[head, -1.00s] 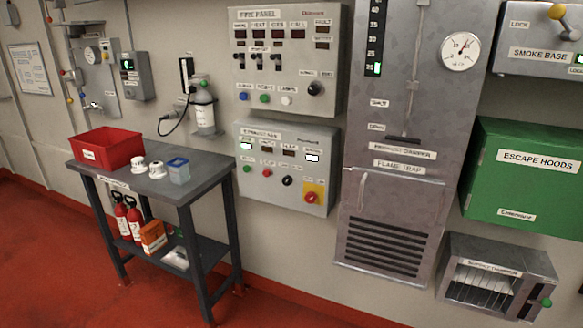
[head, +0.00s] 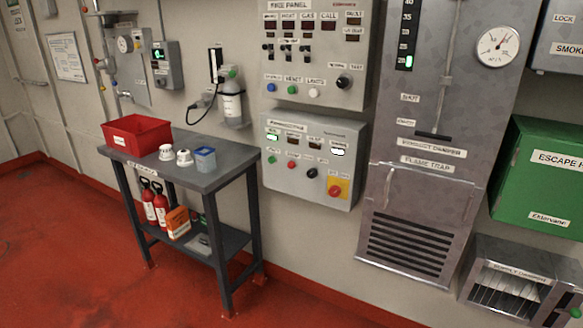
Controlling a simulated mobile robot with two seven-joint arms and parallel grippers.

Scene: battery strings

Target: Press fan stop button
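A grey control box (head: 277,187) with a small blurred title label hangs on the wall, below the fire panel. On its lower row are a green button (head: 271,159), a red button (head: 292,166), a black knob (head: 311,173) and a larger red button on a yellow plate (head: 338,189). Their small labels are too blurred to read surely. Two small displays (head: 338,152) on its upper row are lit. Neither of my grippers shows in the head view.
The fire panel (head: 315,94) hangs above the box. A dark table (head: 222,178) with a red bin (head: 137,134) stands left of it. The metal flame trap cabinet (head: 400,193) is to its right, beside a green escape hoods box (head: 530,190). Red floor (head: 60,260) in front is clear.

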